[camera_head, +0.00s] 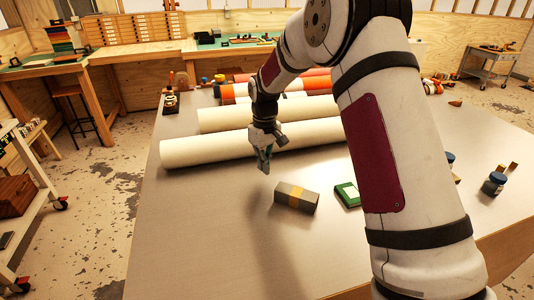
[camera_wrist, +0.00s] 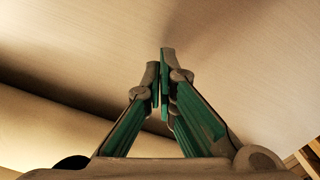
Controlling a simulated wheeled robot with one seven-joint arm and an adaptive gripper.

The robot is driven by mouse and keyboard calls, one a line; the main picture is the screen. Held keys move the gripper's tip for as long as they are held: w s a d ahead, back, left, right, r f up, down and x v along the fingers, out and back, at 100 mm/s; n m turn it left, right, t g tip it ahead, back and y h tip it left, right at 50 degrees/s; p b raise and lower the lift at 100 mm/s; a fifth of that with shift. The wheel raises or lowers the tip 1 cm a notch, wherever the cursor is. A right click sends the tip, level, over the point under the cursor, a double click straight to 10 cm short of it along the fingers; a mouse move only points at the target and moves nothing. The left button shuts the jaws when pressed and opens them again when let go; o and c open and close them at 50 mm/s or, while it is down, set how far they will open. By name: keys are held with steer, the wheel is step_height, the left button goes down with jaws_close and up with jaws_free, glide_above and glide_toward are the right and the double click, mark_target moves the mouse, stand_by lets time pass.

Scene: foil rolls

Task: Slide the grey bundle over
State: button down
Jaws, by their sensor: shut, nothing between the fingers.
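The grey bundle (camera_head: 296,197) is a small grey block with an orange-yellow band around its middle. It lies on the table in front of the white rolls in the head view. My gripper (camera_head: 264,168) points down to the left of and behind the bundle, near the front roll, apart from the bundle. In the wrist view my gripper (camera_wrist: 163,75) has its green-padded fingers together with nothing between them. The bundle does not show in the wrist view.
The long white front roll (camera_head: 210,149) lies behind the bundle, with more white and orange rolls beyond. A green box (camera_head: 347,194) sits just right of the bundle. A dark blue jar (camera_head: 493,183) stands at the right. The table (camera_head: 200,220) is bare at front left.

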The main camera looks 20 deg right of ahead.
mark_target(281, 183)
step_height(281, 183, down, 4)
steer(key=shift+s+r, duration=0.1)
steer(key=shift+r, duration=0.1)
steer(key=shift+s+d+r+p, duration=0.1)
steer(key=shift+s+d+p, duration=0.2)
steer(key=shift+s+p, duration=0.25)
steer(key=shift+s+d+r+p, duration=0.1)
steer(key=shift+s+d+p, duration=0.2)
steer(key=shift+s, duration=0.35)
steer(key=shift+s+d+f, duration=0.15)
steer(key=shift+s+d, duration=0.1)
steer(key=shift+s, duration=0.3)
steer(key=shift+s+d+p, duration=0.35)
steer(key=shift+s+p, duration=0.15)
steer(key=shift+s, duration=0.25)
steer(key=shift+s+d+p, duration=0.3)
steer(key=shift+s+p, duration=0.15)
steer(key=shift+s, duration=0.25)
steer(key=shift+w, duration=0.15)
steer(key=shift+a, duration=0.1)
